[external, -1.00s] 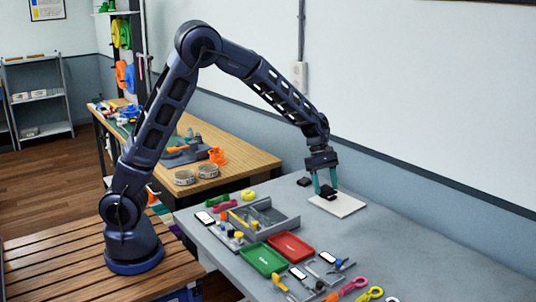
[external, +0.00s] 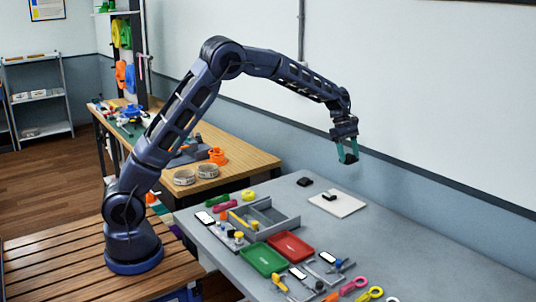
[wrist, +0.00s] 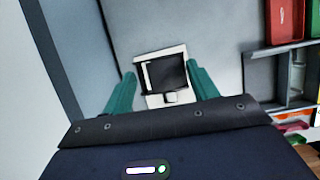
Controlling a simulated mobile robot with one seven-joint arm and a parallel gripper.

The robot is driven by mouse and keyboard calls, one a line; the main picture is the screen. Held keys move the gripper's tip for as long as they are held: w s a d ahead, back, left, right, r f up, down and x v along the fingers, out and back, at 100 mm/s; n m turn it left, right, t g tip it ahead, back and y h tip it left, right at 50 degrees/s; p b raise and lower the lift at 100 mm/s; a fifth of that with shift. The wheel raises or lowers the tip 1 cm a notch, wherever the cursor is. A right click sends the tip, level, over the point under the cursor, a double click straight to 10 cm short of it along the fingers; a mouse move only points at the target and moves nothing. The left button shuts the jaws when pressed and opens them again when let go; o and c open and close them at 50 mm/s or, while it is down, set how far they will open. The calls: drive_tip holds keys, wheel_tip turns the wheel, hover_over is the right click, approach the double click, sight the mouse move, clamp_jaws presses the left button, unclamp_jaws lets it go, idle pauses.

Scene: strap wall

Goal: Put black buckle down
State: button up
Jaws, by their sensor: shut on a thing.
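The black buckle (wrist: 168,72) is between the teal fingertips of my gripper (external: 347,157), which is shut on it in the air above the table. In the wrist view my gripper (wrist: 163,80) has one finger on each side of the buckle. The white square pad (external: 346,207) lies on the grey table below and to the left of my gripper. The pad also shows behind the buckle in the wrist view (wrist: 153,101). A small black piece (external: 329,197) lies on the pad.
Another black piece (external: 305,181) lies beside the pad. A grey divided tray (external: 285,223), a red tray (external: 290,245) and a green tray (external: 263,259) stand left of it, among small tools. The table right of the pad is clear. The wall runs close behind.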

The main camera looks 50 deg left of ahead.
sight(348, 206)
drive_tip(key=shift+w+a, duration=0.3)
drive_tip(key=shift+w, duration=0.3)
drive_tip(key=shift+w+a+f, duration=0.1)
drive_tip(key=shift+w+f, duration=0.05)
drive_tip(key=shift+f, duration=0.05)
wheel_tip(348, 206, down, 20)
drive_tip(key=shift+r, duration=0.2)
drive_tip(key=shift+f, duration=0.1)
drive_tip(key=o, duration=1)
